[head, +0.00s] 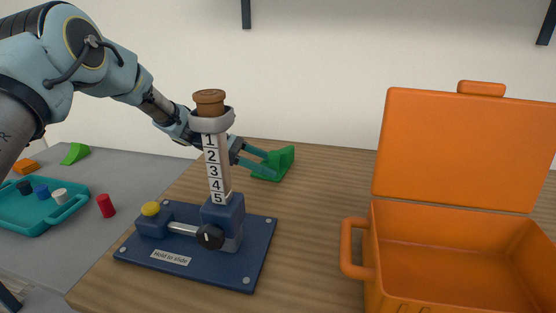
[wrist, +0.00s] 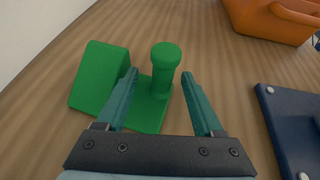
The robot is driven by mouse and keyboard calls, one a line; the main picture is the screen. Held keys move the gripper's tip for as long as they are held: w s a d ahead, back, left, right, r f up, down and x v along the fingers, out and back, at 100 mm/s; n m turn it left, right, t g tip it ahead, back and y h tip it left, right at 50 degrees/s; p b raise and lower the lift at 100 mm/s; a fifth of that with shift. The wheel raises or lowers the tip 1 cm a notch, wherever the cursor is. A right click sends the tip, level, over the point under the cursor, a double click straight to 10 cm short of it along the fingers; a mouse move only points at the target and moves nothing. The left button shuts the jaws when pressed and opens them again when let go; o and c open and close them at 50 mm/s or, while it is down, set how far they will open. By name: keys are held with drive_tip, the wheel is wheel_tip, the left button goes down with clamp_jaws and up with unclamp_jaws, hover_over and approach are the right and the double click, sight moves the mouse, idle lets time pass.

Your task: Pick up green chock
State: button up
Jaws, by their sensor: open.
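The green chock (head: 277,163) sits on the wooden table behind the blue slide stand. In the wrist view the green chock (wrist: 104,82) shows a wedge block on a flat base with an upright round-topped peg (wrist: 164,62). My gripper (head: 268,162) reaches in from the left behind the numbered post. In the wrist view my gripper (wrist: 160,72) is open, with one finger on each side of the peg. The left finger covers part of the chock's base. I cannot tell whether either finger touches the chock.
The blue stand (head: 256,258) with its numbered post (head: 213,165) stands in front of my gripper. An open orange case (head: 357,273) is at the right. At the left, a grey surface holds a teal tray (head: 42,224), a red cylinder (head: 105,206) and a light green wedge (head: 75,153).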

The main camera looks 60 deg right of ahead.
sight(284, 179)
drive_tip(key=p+x, duration=0.1)
drive_tip(key=x, duration=0.2)
drive_tip(key=shift+s+p, duration=0.4)
drive_tip(key=shift+s, duration=0.05)
drive_tip(key=shift+s+d+f, duration=0.2)
drive_tip(key=shift+s+f, duration=0.1)
drive_tip(key=shift+s, duration=0.1)
drive_tip(key=shift+c, duration=0.4)
clamp_jaws()
